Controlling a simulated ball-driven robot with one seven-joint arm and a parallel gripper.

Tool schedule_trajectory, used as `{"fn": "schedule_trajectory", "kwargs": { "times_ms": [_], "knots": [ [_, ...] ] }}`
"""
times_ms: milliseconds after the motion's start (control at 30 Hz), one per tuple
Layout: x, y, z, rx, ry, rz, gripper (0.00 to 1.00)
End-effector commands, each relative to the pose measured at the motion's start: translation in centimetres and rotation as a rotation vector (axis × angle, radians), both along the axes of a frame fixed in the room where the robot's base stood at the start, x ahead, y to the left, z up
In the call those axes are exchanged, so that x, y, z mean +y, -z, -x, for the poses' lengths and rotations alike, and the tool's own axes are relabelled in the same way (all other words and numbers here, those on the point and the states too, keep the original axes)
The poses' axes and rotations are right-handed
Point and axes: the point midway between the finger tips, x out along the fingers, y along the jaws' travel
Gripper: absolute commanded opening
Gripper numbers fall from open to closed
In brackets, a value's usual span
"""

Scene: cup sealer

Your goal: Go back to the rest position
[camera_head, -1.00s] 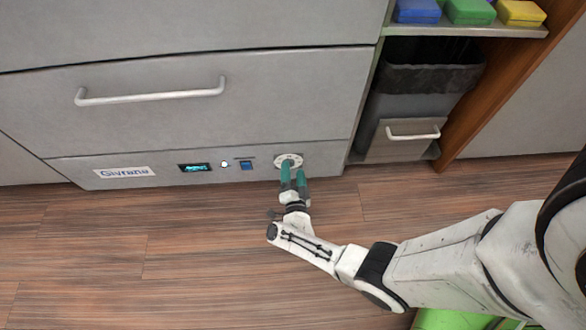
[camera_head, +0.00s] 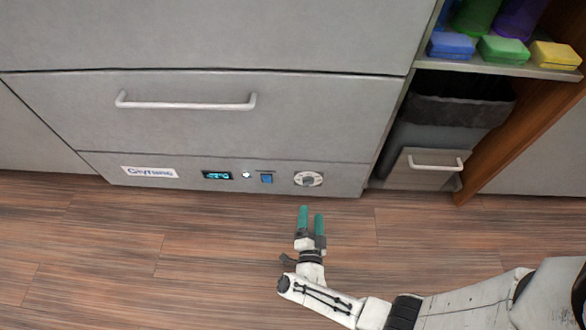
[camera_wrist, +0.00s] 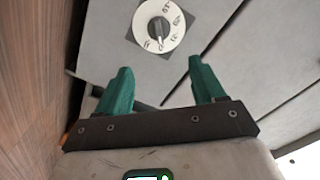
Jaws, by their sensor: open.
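My gripper (camera_head: 311,221) has two green fingers and is open and empty. In the head view it is in front of the machine's lower panel, below the round white dial (camera_head: 308,179) and apart from it. My arm reaches in from the lower right.
The grey machine front has a drawer handle (camera_head: 186,103), a lit display (camera_head: 217,175) and a blue switch (camera_head: 266,178). A bin (camera_head: 440,127) stands at the right under a shelf with sponges (camera_head: 503,50). The wooden floor (camera_head: 110,245) is clear at left.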

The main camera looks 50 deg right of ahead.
Motion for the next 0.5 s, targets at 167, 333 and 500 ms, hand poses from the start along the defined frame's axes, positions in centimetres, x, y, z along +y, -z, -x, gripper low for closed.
{"fn": "schedule_trajectory", "kwargs": {
  "times_ms": [167,333,500],
  "knots": [
    [0.0,0.0,0.0,0.000,0.000,0.000,0.69],
    [0.3,-0.1,-0.6,0.001,-0.025,-0.009,0.69],
    [3.1,-1.2,-4.7,0.018,-0.228,-0.065,0.69]
  ]
}}
